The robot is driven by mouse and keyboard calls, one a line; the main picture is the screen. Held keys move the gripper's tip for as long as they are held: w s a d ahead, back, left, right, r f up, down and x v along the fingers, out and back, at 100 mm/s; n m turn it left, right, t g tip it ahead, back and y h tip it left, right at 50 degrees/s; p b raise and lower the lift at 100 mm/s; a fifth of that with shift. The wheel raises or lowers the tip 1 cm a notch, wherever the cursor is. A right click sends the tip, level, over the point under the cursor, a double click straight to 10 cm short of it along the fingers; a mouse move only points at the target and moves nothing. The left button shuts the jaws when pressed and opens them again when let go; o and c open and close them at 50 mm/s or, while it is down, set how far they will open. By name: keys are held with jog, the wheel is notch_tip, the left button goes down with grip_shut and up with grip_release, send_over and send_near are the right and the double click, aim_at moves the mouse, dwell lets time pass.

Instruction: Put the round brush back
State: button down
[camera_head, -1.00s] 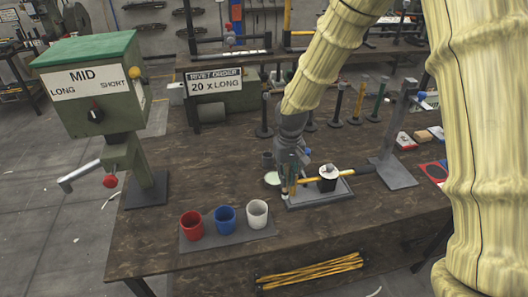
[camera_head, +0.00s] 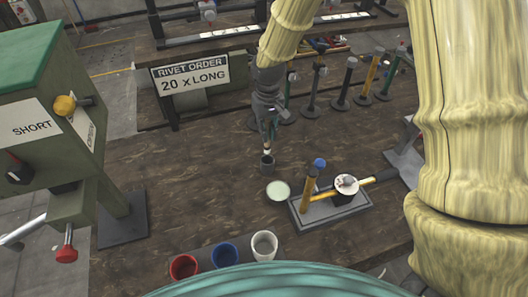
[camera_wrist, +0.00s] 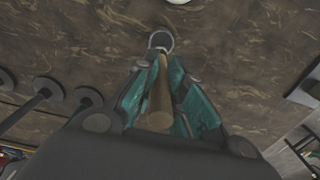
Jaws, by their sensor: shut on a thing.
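My gripper (camera_head: 268,132) is shut on the round brush, pointing down, over the small dark cup (camera_head: 267,164) on the wooden bench. The brush (camera_wrist: 160,98) shows in the wrist view as a brown, round wooden handle between teal fingers. Its far end reaches the mouth of the dark cup, whose rim also shows in the wrist view (camera_wrist: 161,37). I cannot tell how deep the brush tip sits in the cup. The bristles are hidden.
A pale green dish (camera_head: 278,191) stands just in front of the cup. A grey tray (camera_head: 351,211) with yellow-handled tools and a black, white-topped piece is to the right. Red, blue and white cups stand at the front. Several upright posts (camera_head: 341,101) stand behind right.

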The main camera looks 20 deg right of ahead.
aim_at(268, 146)
jog(key=shift+s+f+p, duration=0.55)
jog(key=shift+s+f, duration=0.4)
jog(key=shift+f, duration=0.2)
jog(key=shift+w+f, duration=0.35)
jog(key=shift+f, duration=0.2)
jog(key=shift+w+f, duration=0.3)
jog(key=shift+f, duration=0.2)
jog(key=shift+w+f, duration=0.25)
jog(key=shift+f, duration=0.05)
jog(key=shift+s+f+p, duration=0.4)
jog(key=shift+p, duration=0.05)
jog(key=shift+w+f+p, duration=0.2)
jog(key=shift+f+p, duration=0.25)
jog(key=shift+f, duration=1.05)
jog(key=shift+s+r, duration=0.15)
jog(key=shift+s, duration=0.1)
jog(key=c, duration=1.9)
grip_release()
jog(key=shift+w+f, duration=0.15)
jog(key=shift+f, duration=0.1)
jog(key=o, duration=0.3)
jog(key=shift+o, duration=0.6)
jog(key=shift+r, duration=0.1)
